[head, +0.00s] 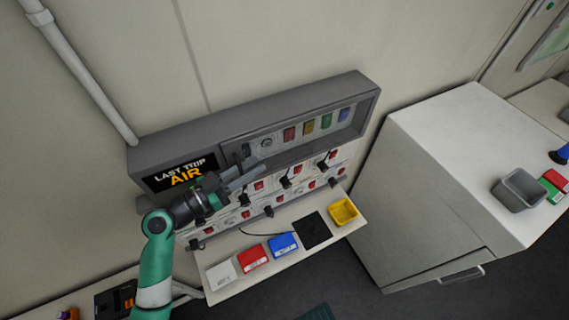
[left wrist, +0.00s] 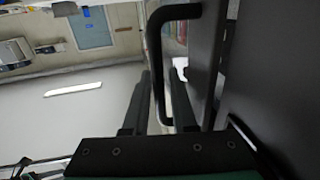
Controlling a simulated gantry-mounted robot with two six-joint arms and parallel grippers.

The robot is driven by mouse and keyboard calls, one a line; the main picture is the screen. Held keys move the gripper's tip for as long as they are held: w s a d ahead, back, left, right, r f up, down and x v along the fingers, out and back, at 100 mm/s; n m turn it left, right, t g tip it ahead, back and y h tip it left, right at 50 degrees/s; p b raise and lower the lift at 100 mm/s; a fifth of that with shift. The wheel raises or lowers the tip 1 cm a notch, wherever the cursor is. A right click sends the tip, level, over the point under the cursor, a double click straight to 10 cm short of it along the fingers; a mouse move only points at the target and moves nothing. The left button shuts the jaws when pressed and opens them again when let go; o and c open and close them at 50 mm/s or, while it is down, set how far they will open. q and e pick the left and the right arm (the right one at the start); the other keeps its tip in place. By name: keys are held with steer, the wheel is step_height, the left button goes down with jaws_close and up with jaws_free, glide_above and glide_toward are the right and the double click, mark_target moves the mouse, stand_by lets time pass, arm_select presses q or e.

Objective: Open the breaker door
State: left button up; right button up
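The grey breaker cabinet (head: 300,100) is on the wall in the head view, with a windowed breaker door (head: 272,130) on its right part, which looks shut. The door's dark handle (head: 246,156) is at the door's left side; in the left wrist view it is a black bar handle (left wrist: 156,65) standing off the dark door face (left wrist: 270,70). My left gripper (head: 246,173) is open at the handle. In the left wrist view, the fingers of my left gripper (left wrist: 161,95) stand on either side of the bar, apart, with a gap showing. My right gripper is out of view.
A row of switches (head: 285,183) lies below the door. A shelf (head: 225,293) under it holds a red box (head: 252,258), a blue box (head: 283,245), a black pad (head: 312,230) and a yellow bin (head: 343,211). A white cabinet (head: 440,150) stands at the right.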

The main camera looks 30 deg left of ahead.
arm_select(q)
steer(key=shift+w+d, duration=0.1)
steer(key=shift+w, duration=0.25)
steer(key=shift+s, duration=0.1)
jaws_close()
stand_by(1.1)
